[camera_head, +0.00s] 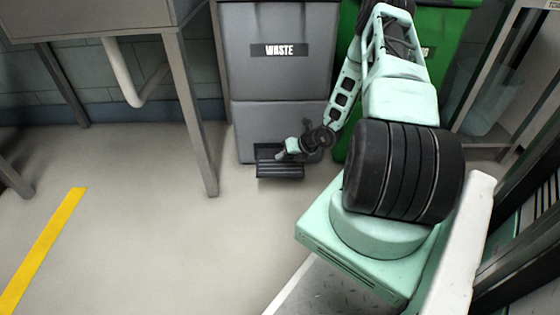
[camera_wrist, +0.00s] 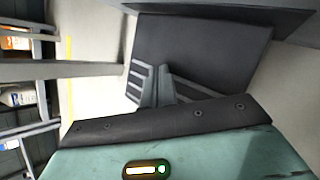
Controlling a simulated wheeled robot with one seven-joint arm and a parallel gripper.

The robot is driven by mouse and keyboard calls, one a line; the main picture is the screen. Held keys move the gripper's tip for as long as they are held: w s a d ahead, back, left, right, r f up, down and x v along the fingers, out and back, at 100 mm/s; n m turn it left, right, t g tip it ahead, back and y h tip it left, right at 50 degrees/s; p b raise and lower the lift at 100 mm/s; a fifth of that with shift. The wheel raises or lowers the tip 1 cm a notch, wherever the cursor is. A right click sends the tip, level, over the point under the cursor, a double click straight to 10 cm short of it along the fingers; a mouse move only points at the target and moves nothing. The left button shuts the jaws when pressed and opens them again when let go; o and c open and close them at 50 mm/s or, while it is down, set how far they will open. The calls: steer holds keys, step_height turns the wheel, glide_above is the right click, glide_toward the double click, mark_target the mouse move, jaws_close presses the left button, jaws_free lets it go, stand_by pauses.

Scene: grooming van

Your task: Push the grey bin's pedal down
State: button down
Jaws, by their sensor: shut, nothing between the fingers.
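The grey bin (camera_head: 277,75) with a WASTE label stands upright at the back centre in the head view. Its black ribbed pedal (camera_head: 280,171) sticks out at the bottom front, just above the floor. My gripper (camera_head: 281,157) is at the pedal, with its fingers shut and empty. In the wrist view the shut fingertips (camera_wrist: 160,72) lie over the dark pedal plate (camera_wrist: 200,50), whose ribs show on both sides of them. I cannot tell whether the fingertips touch the pedal. My arm covers part of the bin's right side.
A green bin (camera_head: 445,45) stands right of the grey bin, partly behind my arm. A metal table leg (camera_head: 190,115) stands close on the left, and a white drain pipe (camera_head: 122,75) hangs behind it. The floor (camera_head: 130,230) at the front left is clear, with a yellow stripe (camera_head: 42,250).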

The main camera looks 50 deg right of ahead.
mark_target(283, 162)
steer(key=shift+f+b, duration=0.35)
steer(key=shift+f, duration=0.65)
stand_by(0.7)
steer(key=shift+r, duration=0.1)
steer(key=shift+r+p, duration=1.6)
steer(key=shift+p, duration=0.25)
steer(key=shift+r, duration=0.15)
step_height(283, 162, up, 5)
steer(key=p, duration=0.5)
